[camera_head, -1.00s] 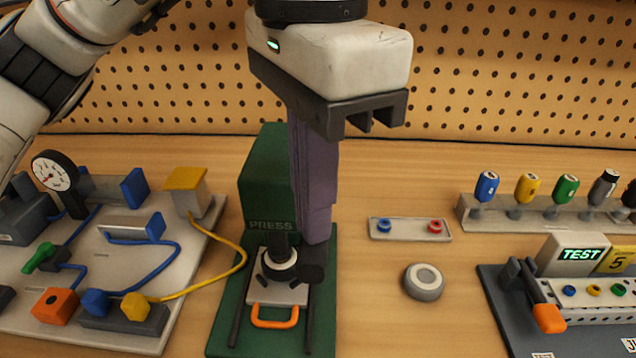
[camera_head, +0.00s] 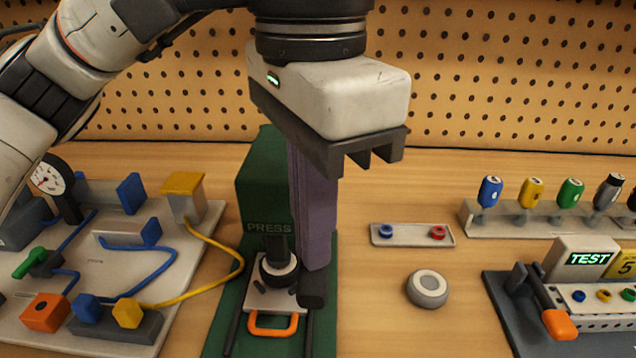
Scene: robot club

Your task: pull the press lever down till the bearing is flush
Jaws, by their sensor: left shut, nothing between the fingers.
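The green press (camera_head: 262,185), labelled PRESS, stands on a green base at centre. Its dark ram (camera_head: 278,250) comes down onto the light ring of the bearing (camera_head: 280,272), over a grey plate (camera_head: 278,297) with an orange handle. The ram partly hides the bearing, so I cannot tell if it is flush. The dark end of the press lever (camera_head: 312,288) shows to the right of the bearing. My left gripper (camera_head: 317,262) points down with its purplish fingers shut and empty. Its tips are just above the lever end and appear to touch it. My right gripper is not in view.
A panel with a gauge (camera_head: 48,180), hoses and a yellow block (camera_head: 184,197) lies left. To the right are a grey round part (camera_head: 427,288), a small tray (camera_head: 411,235), a tool rack (camera_head: 540,220) and a TEST unit (camera_head: 588,260). A pegboard stands behind.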

